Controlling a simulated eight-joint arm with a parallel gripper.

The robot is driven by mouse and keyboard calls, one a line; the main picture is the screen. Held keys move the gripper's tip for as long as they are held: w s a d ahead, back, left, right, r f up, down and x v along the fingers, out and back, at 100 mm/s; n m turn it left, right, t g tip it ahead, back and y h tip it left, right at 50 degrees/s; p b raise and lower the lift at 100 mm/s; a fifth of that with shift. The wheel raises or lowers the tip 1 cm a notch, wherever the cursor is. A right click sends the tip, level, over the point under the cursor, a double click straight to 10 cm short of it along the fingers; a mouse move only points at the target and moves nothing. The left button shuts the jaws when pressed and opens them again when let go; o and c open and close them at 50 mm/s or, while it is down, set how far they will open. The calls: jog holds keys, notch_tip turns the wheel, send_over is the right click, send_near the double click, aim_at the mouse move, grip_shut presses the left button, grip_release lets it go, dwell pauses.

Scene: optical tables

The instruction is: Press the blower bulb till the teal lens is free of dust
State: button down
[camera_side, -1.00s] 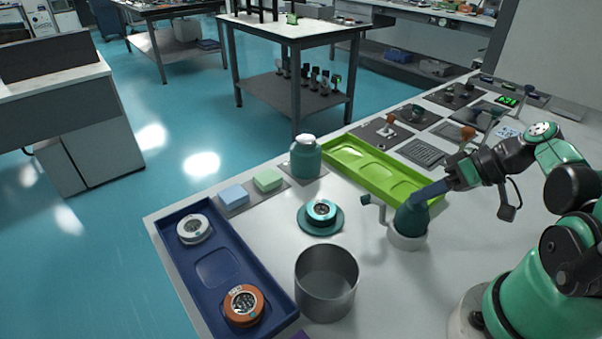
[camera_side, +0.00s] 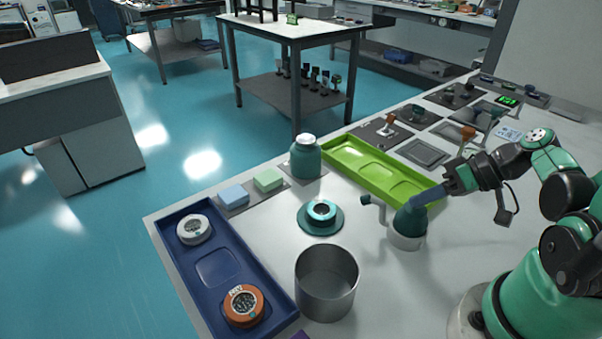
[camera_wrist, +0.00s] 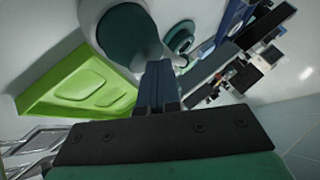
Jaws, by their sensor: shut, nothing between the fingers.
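The teal lens (camera_side: 321,212) sits on a round teal stand (camera_side: 320,225) in the side view. Its centre looks pale and clear, with no dark specks that I can make out. The blower bulb (camera_side: 408,221) is dark teal in a white round base, with its nozzle (camera_side: 372,204) on the lens side. My gripper (camera_side: 416,204) is shut and empty, its blue fingers slanting down to the bulb's upper right. In the wrist view the fingers (camera_wrist: 158,68) reach the bulb's edge (camera_wrist: 126,36); I cannot tell whether they press it. The teal stand shows partly there (camera_wrist: 182,39).
A blue tray (camera_side: 271,279) at left holds a white lens (camera_side: 194,229) and an orange lens (camera_side: 243,305). A grey metal can (camera_side: 326,285) stands in front of the teal lens. A green tray (camera_side: 337,153) lies behind the bulb. A teal jar (camera_side: 305,161) stands at the back.

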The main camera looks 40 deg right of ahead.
aim_at(397, 221)
jog(key=shift+r, duration=1.3)
jog(key=shift+r, duration=2.5)
jog(key=shift+w+a+f, duration=0.1)
jog(key=shift+a+f, duration=0.1)
jog(key=w+a+n+h, duration=0.1)
jog(key=w+a+h, duration=0.4)
jog(key=w, duration=0.1)
jog(key=shift+w+a+f+n, duration=0.15)
jog(key=shift+a+f+n, duration=0.05)
jog(key=shift+a+n, duration=0.2)
